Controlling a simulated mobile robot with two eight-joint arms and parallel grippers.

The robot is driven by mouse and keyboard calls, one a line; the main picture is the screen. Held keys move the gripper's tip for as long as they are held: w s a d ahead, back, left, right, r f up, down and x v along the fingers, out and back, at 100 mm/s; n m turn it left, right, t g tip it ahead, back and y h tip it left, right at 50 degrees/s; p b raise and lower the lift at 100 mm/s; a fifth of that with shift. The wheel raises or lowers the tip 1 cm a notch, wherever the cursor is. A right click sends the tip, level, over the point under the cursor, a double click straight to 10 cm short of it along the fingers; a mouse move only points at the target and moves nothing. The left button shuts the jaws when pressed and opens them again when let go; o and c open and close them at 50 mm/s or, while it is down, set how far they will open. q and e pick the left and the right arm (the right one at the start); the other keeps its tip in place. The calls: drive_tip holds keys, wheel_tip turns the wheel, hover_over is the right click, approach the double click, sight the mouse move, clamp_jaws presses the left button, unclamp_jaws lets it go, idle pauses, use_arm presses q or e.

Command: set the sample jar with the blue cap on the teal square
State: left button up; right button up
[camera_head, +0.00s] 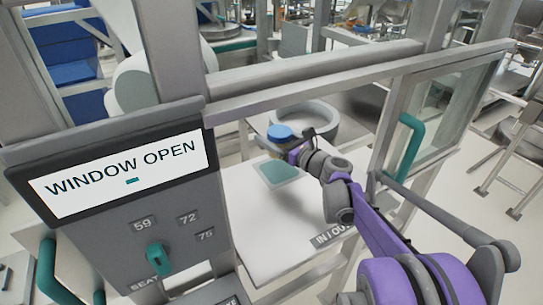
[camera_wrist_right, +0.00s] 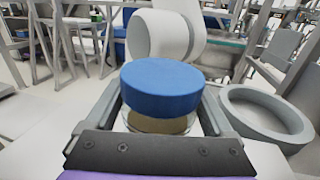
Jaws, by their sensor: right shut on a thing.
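The sample jar with the blue cap (camera_head: 281,132) is in my right gripper (camera_head: 290,146), which reaches in from the right through the open window. In the right wrist view the blue cap (camera_wrist_right: 160,86) stands upright between the fingers, with clear glass and tan contents (camera_wrist_right: 160,124) below it. The teal square (camera_head: 278,173) lies on the white shelf (camera_head: 251,225), just below the jar in the head view. The jar appears to be above the square; the exact gap is hard to tell. My left gripper is not in view.
A grey ring-shaped dish (camera_head: 322,118) stands behind the jar. The window frame's rail (camera_head: 350,78) crosses above my right arm. A panel reading "WINDOW OPEN" (camera_head: 125,178) stands at left, with a teal knob (camera_head: 158,257). A teal handle (camera_head: 405,145) is at right.

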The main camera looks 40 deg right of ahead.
drive_tip(key=shift+f, duration=3)
drive_tip(key=shift+b, duration=0.3)
drive_tip(key=shift+f, duration=0.15)
drive_tip(key=o, duration=1.5)
drive_tip(key=shift+c, duration=0.2)
drive_tip(key=shift+r, duration=0.25)
drive_tip(key=s, duration=0.4)
drive_tip(key=s+d, duration=0.1)
drive_tip(key=s, duration=0.7)
drive_tip(key=shift+d+f+b, duration=0.1)
drive_tip(key=shift+d+b, duration=0.05)
drive_tip(key=shift+b, duration=0.2)
drive_tip(key=shift+w, duration=0.1)
